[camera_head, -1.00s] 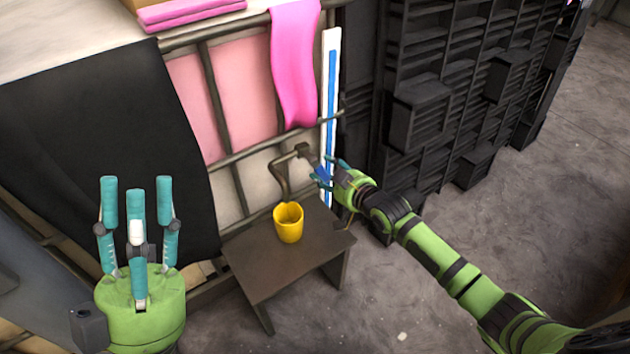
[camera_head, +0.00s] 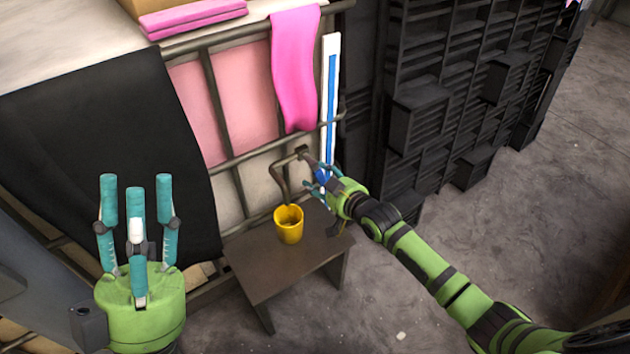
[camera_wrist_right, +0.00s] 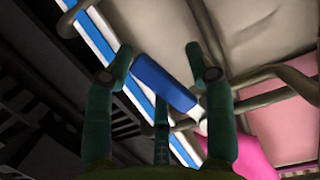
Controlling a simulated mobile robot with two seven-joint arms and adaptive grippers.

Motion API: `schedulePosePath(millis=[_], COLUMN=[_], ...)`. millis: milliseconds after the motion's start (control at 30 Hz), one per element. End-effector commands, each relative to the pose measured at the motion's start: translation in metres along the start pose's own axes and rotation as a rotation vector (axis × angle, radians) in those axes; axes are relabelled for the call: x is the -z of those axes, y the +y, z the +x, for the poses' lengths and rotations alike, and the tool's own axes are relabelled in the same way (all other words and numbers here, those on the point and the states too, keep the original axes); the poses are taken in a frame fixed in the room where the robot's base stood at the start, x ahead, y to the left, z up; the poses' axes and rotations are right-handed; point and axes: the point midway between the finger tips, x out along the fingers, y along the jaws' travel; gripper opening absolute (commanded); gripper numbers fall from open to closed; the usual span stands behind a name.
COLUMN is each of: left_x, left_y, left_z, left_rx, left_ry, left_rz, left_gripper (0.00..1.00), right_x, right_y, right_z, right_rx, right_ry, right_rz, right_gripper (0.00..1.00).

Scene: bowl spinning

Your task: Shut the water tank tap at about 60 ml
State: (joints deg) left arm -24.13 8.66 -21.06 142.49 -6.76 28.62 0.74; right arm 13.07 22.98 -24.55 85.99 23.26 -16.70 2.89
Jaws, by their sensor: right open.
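The tap's blue handle (camera_head: 322,174) sits at the end of a bent metal pipe (camera_head: 279,182), against the tank wall. In the right wrist view the blue handle (camera_wrist_right: 163,82) lies slanted between my spread fingers, and contact is not clear. My right gripper (camera_head: 321,178) is open around the handle. A yellow cup (camera_head: 289,229) stands upright under the pipe's outlet; how much it holds is not readable. A white upright gauge strip with a blue column (camera_head: 330,95) stands behind the tap. My left gripper (camera_head: 137,190) is open, empty, fingers up, at the lower left.
The cup stands on a small dark table (camera_head: 265,270). A pink cloth (camera_head: 296,80) hangs over the metal frame above the tap. A black cloth (camera_head: 100,150) hangs at the left. Dark shelving (camera_head: 440,100) stands at the right, with open floor in front.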

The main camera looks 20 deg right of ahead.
Motion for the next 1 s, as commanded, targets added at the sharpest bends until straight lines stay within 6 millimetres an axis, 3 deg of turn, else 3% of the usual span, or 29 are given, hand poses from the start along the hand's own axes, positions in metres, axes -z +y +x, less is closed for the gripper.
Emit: schedulePosePath(millis=[467, 1000], left_x=[0.008, 0.008], left_y=[-0.001, -0.001], left_z=[0.012, 0.012], left_rx=[0.001, 0.001], left_ry=[-0.001, -0.001], left_rz=[-0.001, 0.000], left_gripper=[0.40, 0.40], right_x=[0.009, 0.005], right_y=[-0.027, -0.017], right_z=[0.000, 0.001], right_rx=[0.006, 0.007], right_ry=[0.021, 0.013], right_rz=[0.002, 0.001], right_gripper=[0.51, 0.51])
